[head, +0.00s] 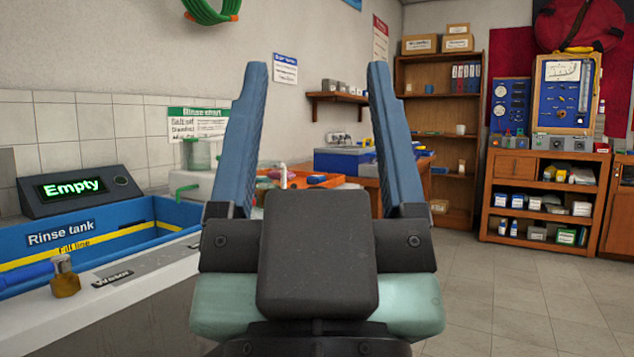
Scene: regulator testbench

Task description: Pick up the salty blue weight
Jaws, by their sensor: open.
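My gripper (318,68) fills the middle of the head view, its two blue fingers upright and spread wide apart. Nothing is held between them. I cannot pick out the salty blue weight for certain. A blue rounded piece (25,276) shows at the left edge by the blue rinse tank (140,223), but I cannot tell what it is. The tank carries a yellow fill line, and its display (74,188) reads "Empty". My gripper hides part of the bench behind it.
A brass-coloured fitting (65,277) stands on the tank's pale front ledge. Behind my gripper are an orange tray (322,181) and a blue box (343,160) on a wooden bench. A bookcase (425,101) and a shelf cabinet (543,213) stand at the back right. The tiled floor at right is clear.

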